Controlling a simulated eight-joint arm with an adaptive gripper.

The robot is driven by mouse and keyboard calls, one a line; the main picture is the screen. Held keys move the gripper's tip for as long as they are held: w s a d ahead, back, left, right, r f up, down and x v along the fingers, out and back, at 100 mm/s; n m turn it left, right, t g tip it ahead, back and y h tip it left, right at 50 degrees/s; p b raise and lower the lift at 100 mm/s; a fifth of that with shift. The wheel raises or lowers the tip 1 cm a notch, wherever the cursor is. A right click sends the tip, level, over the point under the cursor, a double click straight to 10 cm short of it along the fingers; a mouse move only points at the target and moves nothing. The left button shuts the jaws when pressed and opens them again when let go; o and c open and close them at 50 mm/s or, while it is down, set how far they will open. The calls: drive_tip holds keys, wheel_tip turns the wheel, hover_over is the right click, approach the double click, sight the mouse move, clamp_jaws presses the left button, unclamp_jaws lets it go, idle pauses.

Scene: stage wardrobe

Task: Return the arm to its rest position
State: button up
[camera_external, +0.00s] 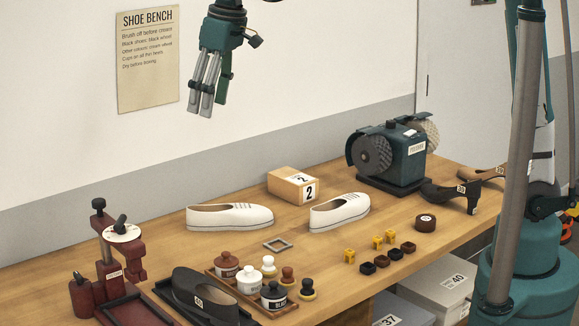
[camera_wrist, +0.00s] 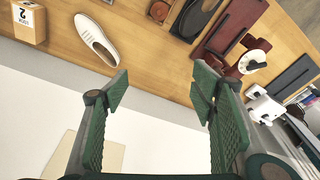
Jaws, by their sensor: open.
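My gripper (camera_external: 205,112) hangs in the air above the back of the bench in the external view, in front of the wall and right of the sign. Its fingers point down. In the wrist view my gripper (camera_wrist: 157,98) shows two green-padded fingers spread apart with nothing between them. The wooden bench (camera_external: 300,255) lies below and apart from it. The rest position itself is not marked in either view.
Two white shoes (camera_external: 230,217) (camera_external: 340,212), a numbered wooden block (camera_external: 293,186) and a teal buffing machine (camera_external: 390,152) stand on the bench. A red clamp device (camera_external: 108,265), a black shoe (camera_external: 204,298) and polish jars (camera_external: 248,280) are at front left. Air around the gripper is clear.

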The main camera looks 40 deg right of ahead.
drive_tip(key=s+d+f+m+t+b, duration=0.1)
drive_tip(key=s+d+f, duration=0.15)
drive_tip(key=d, duration=1.15)
drive_tip(key=s+d+f+m+t+b, duration=0.15)
drive_tip(key=s+d, duration=0.25)
drive_tip(key=d, duration=1)
drive_tip(key=s+d+f+m+t+b, duration=0.1)
drive_tip(key=s+d+f, duration=0.5)
drive_tip(key=d, duration=0.3)
drive_tip(key=s+d+f+m+t+h+b, duration=0.1)
drive_tip(key=s+d+f+m+t, duration=0.1)
drive_tip(key=s+d+f, duration=0.4)
drive_tip(key=s+d, duration=0.3)
drive_tip(key=d, duration=0.1)
drive_tip(key=shift+s+d+f, duration=0.15)
drive_tip(key=shift+s+f, duration=0.15)
drive_tip(key=shift+f, duration=0.1)
